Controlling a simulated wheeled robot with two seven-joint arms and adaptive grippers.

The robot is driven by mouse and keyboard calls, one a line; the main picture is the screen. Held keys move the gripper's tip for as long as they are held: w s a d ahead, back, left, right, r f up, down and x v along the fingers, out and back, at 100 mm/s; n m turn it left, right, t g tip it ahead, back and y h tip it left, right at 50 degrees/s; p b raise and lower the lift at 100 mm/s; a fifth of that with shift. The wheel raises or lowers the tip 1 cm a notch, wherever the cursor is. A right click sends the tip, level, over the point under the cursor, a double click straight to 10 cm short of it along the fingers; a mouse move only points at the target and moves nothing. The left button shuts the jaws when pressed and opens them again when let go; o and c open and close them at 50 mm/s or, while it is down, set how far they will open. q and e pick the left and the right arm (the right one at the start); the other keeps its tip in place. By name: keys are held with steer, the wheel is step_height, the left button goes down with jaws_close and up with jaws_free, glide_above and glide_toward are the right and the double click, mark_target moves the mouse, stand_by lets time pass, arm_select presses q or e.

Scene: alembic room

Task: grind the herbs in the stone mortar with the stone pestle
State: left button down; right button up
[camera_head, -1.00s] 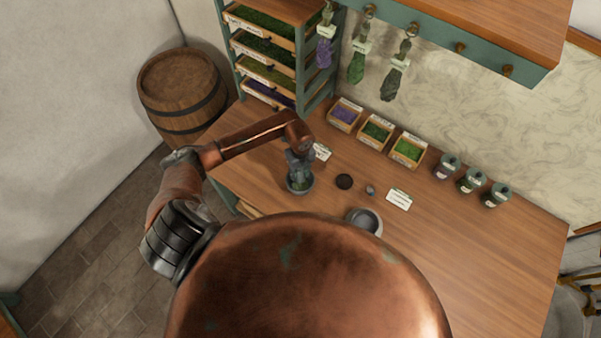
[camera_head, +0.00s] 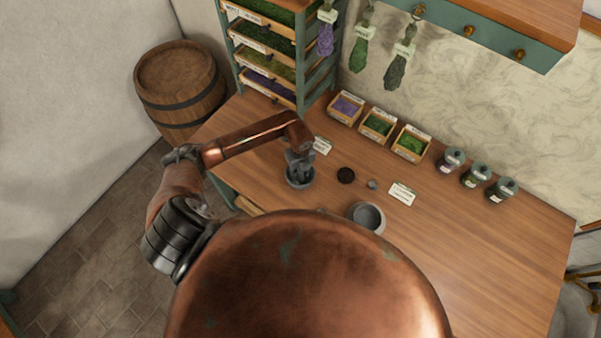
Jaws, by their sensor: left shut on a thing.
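The herbs inside the mortar cannot be made out. My right gripper is not in view.
A dark disc (camera_head: 346,175), a small grey piece (camera_head: 372,184) and a label card (camera_head: 402,194) lie near the mortar. Herb boxes (camera_head: 377,124) and jars (camera_head: 475,176) line the back. The table's right side is clear.

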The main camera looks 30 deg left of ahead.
arm_select(q)
steer(key=shift+f, duration=0.25)
stand_by(0.3)
steer(key=c, duration=1.4)
jaws_free()
step_height(320, 180, up, 12)
